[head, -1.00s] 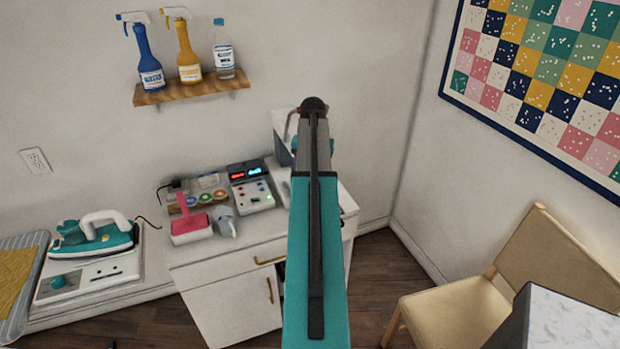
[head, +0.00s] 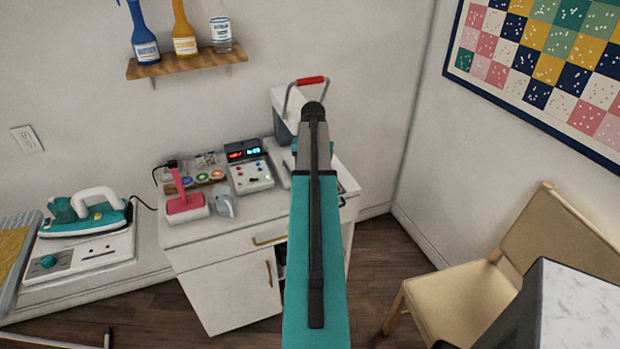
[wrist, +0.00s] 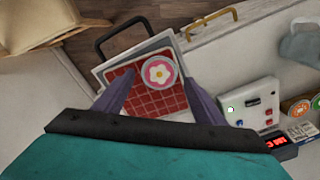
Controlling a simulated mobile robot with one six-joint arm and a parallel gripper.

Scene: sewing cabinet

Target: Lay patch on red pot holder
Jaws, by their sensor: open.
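The red pot holder (wrist: 139,92) has a white grid and lies flat on a pale surface in the wrist view. My gripper (wrist: 158,80) is open, with one finger on each side of the pot holder and patch. I see no finger touching the patch, but cannot tell the height. In the head view my arm hides the gripper, pot holder and this patch.
More round patches (head: 203,178) lie in a tray at the cabinet's back. A control box (head: 250,176), a pink-handled tool (head: 186,204) and a grey item (head: 225,204) stand nearby. A chair (head: 470,300) stands right.

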